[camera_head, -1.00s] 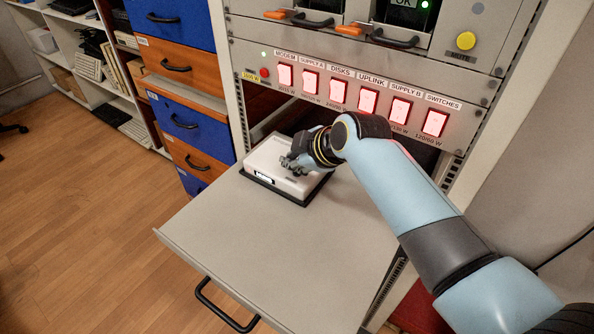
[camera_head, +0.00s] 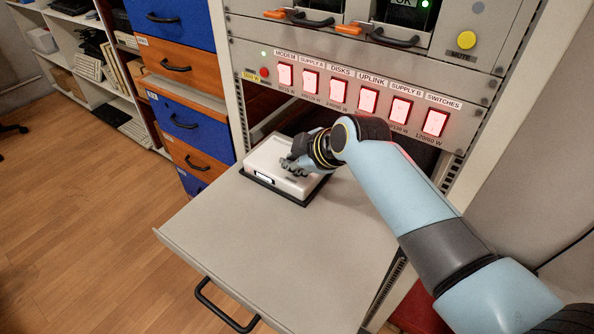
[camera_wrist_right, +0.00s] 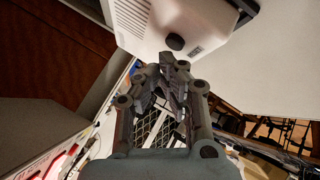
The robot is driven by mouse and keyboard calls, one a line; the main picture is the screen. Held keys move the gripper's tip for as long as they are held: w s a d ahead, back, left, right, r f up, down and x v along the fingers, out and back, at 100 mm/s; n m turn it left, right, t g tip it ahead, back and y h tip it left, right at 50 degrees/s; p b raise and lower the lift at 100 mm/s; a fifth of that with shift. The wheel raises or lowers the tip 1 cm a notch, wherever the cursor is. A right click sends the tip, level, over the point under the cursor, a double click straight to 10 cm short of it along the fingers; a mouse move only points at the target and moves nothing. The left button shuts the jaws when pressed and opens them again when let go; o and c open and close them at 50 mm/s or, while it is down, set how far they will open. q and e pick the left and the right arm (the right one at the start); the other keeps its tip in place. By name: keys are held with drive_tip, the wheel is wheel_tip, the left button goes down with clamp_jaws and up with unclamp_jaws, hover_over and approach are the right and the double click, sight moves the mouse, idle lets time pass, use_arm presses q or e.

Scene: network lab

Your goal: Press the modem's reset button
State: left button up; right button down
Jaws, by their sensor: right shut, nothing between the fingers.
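The modem (camera_head: 268,158) is a white box on a black base, lying on the pull-out shelf. My right gripper (camera_head: 289,164) is at the modem's top, toward its right part, with its fingers shut and empty. In the right wrist view the modem (camera_wrist_right: 205,18) fills the top, with a dark round button (camera_wrist_right: 174,42) and a small label beside it. The right fingertips (camera_wrist_right: 167,62) are just below that button in the picture. I cannot tell whether they touch the modem. My left gripper is not in view.
The grey pull-out shelf (camera_head: 290,245) is clear in front of the modem. Behind it rises a rack panel with a row of lit red switches (camera_head: 338,95). A yellow mute button (camera_head: 466,41) is at the upper right. Blue and orange drawers (camera_head: 185,120) stand at the left.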

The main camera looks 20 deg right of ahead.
sight(295, 174)
drive_tip(key=shift+f, duration=0.55)
idle(0.5)
idle(0.4)
drive_tip(key=shift+r+p, duration=0.65)
drive_tip(key=shift+r, duration=0.15)
wheel_tip(295, 174, up, 5)
drive_tip(key=p, duration=0.5)
idle(0.5)
